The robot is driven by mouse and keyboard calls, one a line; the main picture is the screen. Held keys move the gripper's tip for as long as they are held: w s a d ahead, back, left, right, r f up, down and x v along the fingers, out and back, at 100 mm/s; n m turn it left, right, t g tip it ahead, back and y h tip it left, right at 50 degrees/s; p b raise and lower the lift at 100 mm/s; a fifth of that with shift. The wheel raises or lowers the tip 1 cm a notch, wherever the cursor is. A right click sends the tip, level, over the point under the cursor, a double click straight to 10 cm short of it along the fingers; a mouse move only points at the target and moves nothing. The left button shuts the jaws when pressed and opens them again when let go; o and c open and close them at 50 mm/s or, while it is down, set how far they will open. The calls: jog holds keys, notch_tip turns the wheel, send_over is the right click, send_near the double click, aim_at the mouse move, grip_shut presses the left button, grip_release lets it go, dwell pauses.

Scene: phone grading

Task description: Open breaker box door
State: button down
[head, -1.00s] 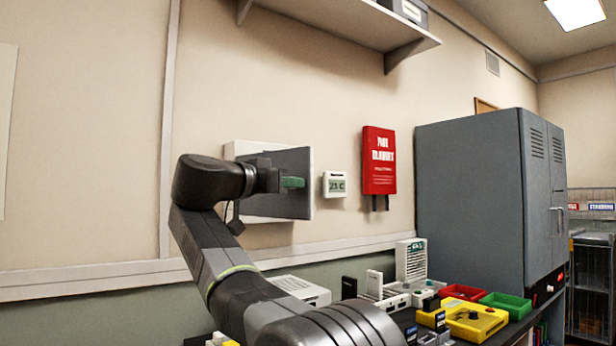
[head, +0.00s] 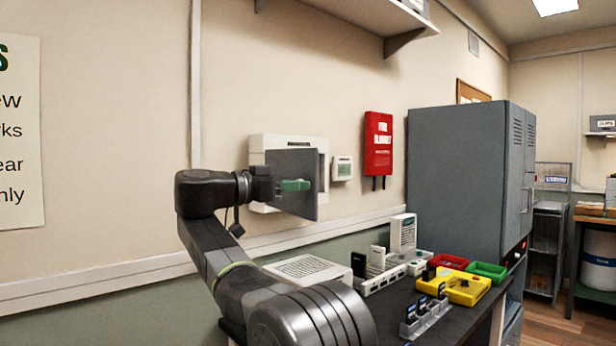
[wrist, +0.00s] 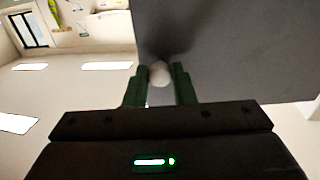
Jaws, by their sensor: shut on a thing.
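The breaker box (head: 262,143) is a white box on the wall, left of the thermostat. Its dark grey door (head: 300,164) stands swung out from the box at an angle, with part of the inside showing at the right. My gripper (head: 306,185) is at the door's outer face, its green fingers towards it. In the wrist view my gripper (wrist: 159,82) is shut on a round pale knob (wrist: 159,74) between its fingers, and the grey door (wrist: 240,50) fills the upper right. The hinge is hidden from view.
A thermostat (head: 342,168) and a red fire blanket case (head: 378,144) hang on the wall to the right. Below is a dark bench (head: 383,318) with a yellow tray (head: 468,290), red and green bins and small devices. A tall grey cabinet (head: 455,170) stands at the right.

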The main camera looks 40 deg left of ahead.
jog(key=shift+s+a, duration=0.1)
jog(key=shift+s, duration=0.1)
dwell(0.3)
jog(key=c, duration=1.2)
grip_release()
jog(key=p+v, duration=0.2)
jog(key=v, duration=1.1)
jog(key=shift+s+a+p, duration=0.25)
jog(key=shift+s+p, duration=0.1)
jog(key=shift+p, duration=0.05)
jog(key=shift+w, duration=0.1)
